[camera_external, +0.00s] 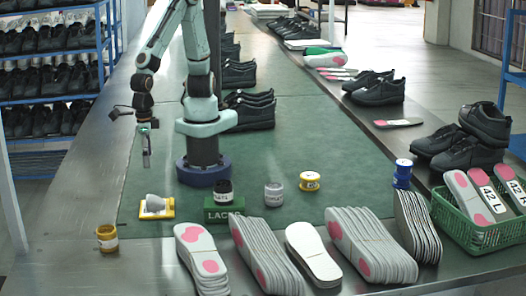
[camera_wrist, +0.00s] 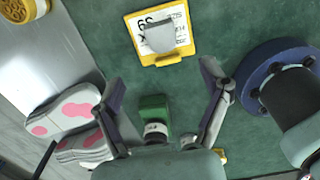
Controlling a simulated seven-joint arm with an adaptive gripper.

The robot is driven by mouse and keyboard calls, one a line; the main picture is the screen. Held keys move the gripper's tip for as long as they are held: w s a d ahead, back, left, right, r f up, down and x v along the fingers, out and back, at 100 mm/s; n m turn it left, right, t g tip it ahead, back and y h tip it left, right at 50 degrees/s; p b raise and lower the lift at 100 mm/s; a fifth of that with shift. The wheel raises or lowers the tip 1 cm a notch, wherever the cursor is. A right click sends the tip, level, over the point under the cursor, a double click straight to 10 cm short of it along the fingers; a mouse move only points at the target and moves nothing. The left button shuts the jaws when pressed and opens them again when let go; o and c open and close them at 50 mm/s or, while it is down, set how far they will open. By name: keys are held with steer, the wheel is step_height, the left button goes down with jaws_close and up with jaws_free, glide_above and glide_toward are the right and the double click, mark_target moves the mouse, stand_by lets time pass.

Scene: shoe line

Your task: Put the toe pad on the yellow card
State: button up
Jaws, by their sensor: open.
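The yellow card (camera_external: 168,214) lies flat on the green mat, left of my base. It also shows at the top of the wrist view (camera_wrist: 176,60), with a white printed face. The toe pad (camera_external: 154,203), a small pale grey curved piece, rests on the card; in the wrist view the toe pad (camera_wrist: 159,38) sits on the middle of the printed face. My gripper (camera_external: 146,164) is above the table, behind and above the card and apart from it. In the wrist view my gripper (camera_wrist: 155,78) has its fingers wide apart with nothing between the tips.
A green box (camera_external: 224,213) with a dark jar (camera_external: 223,191) on it stands right of the card. A yellow-brown jar (camera_external: 107,238) stands at front left. Stacked insoles (camera_external: 265,256) line the front edge; a green basket (camera_external: 478,236) is at right. The mat behind the card is clear.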

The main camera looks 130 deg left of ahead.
steer(key=w+a+r+m+t+y, duration=0.1)
steer(key=w+a+r, duration=0.2)
steer(key=w+a, duration=0.3)
steer(key=w+a+r+m, duration=0.2)
steer(key=w+a+r, duration=0.1)
steer(key=w+a, duration=0.25)
steer(key=s+a+r+m, duration=0.1)
steer(key=a+r+m, duration=0.1)
steer(key=a, duration=0.6)
steer(key=s+a+r+m+g, duration=0.1)
steer(key=s+a+r+m, duration=0.1)
steer(key=a, duration=0.5)
steer(key=shift+a+r+m, duration=0.35)
steer(key=shift+r+m, duration=0.05)
steer(key=shift+r, duration=0.2)
